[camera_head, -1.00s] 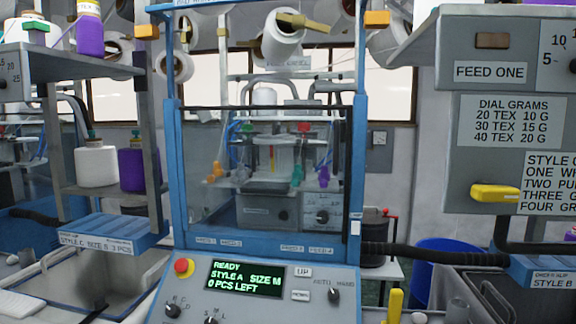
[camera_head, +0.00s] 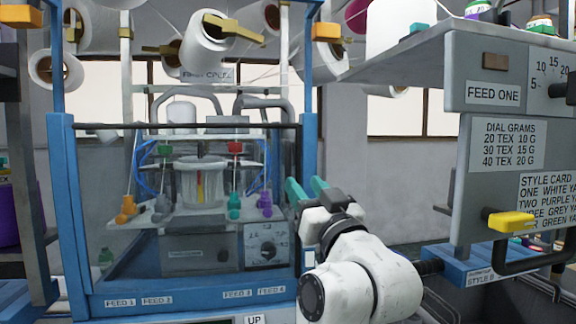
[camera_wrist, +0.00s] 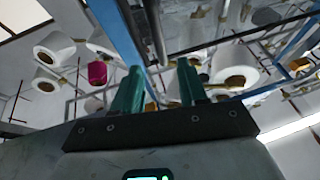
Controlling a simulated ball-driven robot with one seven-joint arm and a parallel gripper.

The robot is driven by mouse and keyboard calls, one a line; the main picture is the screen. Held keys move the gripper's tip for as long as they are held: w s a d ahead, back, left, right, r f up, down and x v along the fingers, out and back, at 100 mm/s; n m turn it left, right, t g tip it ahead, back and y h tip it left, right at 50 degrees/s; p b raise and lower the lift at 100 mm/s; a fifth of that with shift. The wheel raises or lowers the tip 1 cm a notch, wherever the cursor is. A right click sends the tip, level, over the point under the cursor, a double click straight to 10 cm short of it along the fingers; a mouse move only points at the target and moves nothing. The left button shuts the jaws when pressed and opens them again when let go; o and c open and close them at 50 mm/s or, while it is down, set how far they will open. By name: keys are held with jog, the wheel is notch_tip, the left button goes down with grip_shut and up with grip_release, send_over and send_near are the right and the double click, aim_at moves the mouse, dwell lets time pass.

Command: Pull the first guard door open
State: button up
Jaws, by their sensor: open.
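The first guard door (camera_head: 120,190) is a clear panel with a dark top edge, set in the blue frame of the near knitting machine. It appears shut, with the machine's parts visible through it. My gripper (camera_head: 306,188) has teal fingers and is at the frame's right post, beside the door's right edge. In the wrist view my gripper (camera_wrist: 158,78) has its fingers apart, with nothing clearly held. A grey upright bar (camera_wrist: 156,35) shows above and between the fingertips; I cannot tell if they touch it. The door's right edge is partly hidden by my gripper.
A grey panel with a yellow handle (camera_head: 511,222) and a FEED ONE label stands at the right. The blue machine frame (camera_head: 70,230) bounds the door on the left. Yarn cones (camera_head: 205,45) hang above. Wall shows between the machine and the right panel.

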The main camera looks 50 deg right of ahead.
aim_at(290, 167)
jog(key=p+x, duration=0.2)
jog(key=x, duration=0.7)
jog(key=shift+w, duration=0.15)
grip_shut()
dwell(0.3)
